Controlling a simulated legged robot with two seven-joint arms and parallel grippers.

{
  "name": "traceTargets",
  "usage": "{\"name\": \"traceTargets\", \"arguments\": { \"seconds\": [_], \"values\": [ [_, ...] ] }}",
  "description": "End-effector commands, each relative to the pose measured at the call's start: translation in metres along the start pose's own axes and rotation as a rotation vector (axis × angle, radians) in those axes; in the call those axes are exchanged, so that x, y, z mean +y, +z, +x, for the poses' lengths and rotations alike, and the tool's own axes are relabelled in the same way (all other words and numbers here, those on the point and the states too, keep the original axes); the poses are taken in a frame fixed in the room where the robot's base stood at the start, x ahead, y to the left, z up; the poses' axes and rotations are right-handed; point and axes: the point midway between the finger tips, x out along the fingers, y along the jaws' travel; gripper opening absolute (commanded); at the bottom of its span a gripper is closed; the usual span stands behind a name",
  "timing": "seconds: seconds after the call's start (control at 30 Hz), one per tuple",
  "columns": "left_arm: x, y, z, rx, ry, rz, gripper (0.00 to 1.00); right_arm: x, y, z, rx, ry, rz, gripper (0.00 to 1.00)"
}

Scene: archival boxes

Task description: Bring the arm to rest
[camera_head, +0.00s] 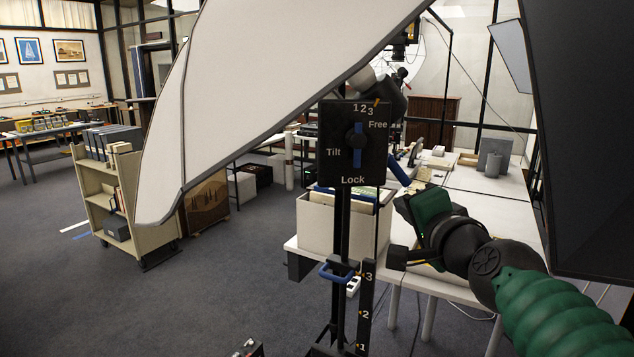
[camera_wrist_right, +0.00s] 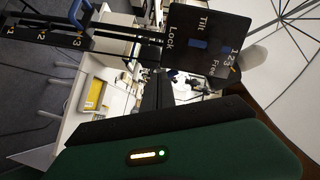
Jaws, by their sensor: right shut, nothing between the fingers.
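My right arm comes in from the lower right of the head view, with a green ribbed sleeve and a dark wrist. Its gripper (camera_head: 398,256) is shut and empty, beside the black stand with the Tilt, Free and Lock panel (camera_head: 343,143). I cannot tell whether it touches the stand. In the right wrist view, the green hand housing with a small lit strip fills the bottom, and the same panel (camera_wrist_right: 210,45) shows above it. My left gripper is not in view.
A large white light panel (camera_head: 265,85) hangs across the upper middle; a dark panel (camera_head: 590,130) fills the right edge. A white table (camera_head: 480,205) with an open box (camera_head: 320,222) of folders stands behind the stand. A book cart (camera_head: 150,215) stands left. Floor at lower left is clear.

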Motion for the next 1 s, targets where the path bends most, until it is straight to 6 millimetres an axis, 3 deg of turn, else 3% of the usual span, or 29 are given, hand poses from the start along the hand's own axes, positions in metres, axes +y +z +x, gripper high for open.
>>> {"name": "traceTargets", "arguments": {
  "seconds": [0.1,0.23,0.4,0.5,0.6,0.7,1.0],
  "values": [
    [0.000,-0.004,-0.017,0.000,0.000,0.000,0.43,0.090,0.040,0.013,-0.124,0.203,-0.192,0.00],
    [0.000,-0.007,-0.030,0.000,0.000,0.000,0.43,0.199,0.089,-0.004,-0.321,0.412,-0.439,0.00],
    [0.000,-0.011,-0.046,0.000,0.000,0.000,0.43,0.323,0.147,-0.074,-0.653,0.624,-0.744,0.00],
    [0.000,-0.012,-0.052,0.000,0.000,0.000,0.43,0.372,0.168,-0.122,-0.838,0.695,-0.878,0.00],
    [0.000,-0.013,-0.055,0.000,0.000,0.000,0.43,0.399,0.179,-0.156,-0.961,0.728,-0.960,0.00],
    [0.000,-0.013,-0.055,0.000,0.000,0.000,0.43,0.410,0.183,-0.170,-1.015,0.739,-0.993,0.00],
    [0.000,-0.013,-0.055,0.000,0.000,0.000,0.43,0.411,0.183,-0.171,-1.018,0.740,-0.995,0.00]
  ]
}}
